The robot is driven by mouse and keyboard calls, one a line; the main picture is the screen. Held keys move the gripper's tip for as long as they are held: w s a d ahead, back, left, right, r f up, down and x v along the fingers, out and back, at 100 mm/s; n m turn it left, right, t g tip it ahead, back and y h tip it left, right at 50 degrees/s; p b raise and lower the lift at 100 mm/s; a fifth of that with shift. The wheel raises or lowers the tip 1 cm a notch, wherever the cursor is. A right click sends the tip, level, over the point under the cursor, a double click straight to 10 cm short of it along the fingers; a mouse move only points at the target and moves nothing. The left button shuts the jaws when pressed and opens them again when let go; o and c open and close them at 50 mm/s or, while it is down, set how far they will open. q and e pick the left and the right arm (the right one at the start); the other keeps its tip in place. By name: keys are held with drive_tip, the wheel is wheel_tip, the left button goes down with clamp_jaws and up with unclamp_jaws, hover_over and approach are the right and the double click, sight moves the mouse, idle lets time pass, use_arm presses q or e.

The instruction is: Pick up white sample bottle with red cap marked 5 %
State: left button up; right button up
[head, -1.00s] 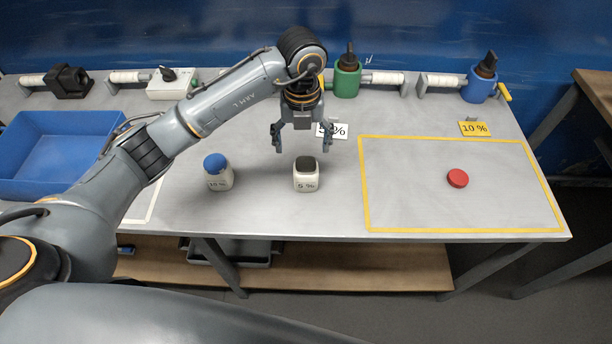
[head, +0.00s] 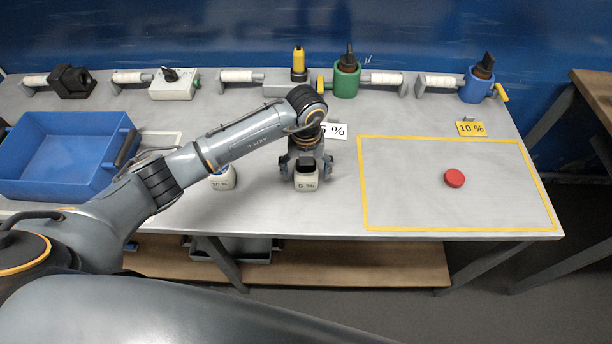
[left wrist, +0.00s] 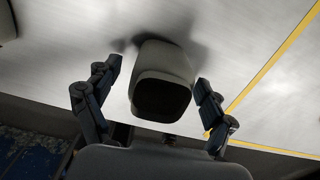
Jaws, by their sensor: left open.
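The white sample bottle marked 5 % (head: 306,183) stands upright on the bench with a dark top and no red cap on it. It also shows in the left wrist view (left wrist: 163,62), between the fingers. A red cap (head: 454,178) lies apart on the bench, inside the yellow outline. My left gripper (head: 306,167) is open, pointing down, with one finger on each side of the bottle's upper part. My right gripper is not in view.
A white bottle marked 10 % (head: 223,180) stands to the left, its top partly hidden by my left arm. A blue tray (head: 118,165) is at far left. Holders, a green one (head: 346,82) and a blue one (head: 477,88), line the back. The yellow-outlined area is otherwise clear.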

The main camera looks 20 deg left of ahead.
use_arm(q)
drive_tip(key=c, duration=1.3)
drive_tip(key=shift+r, duration=0.15)
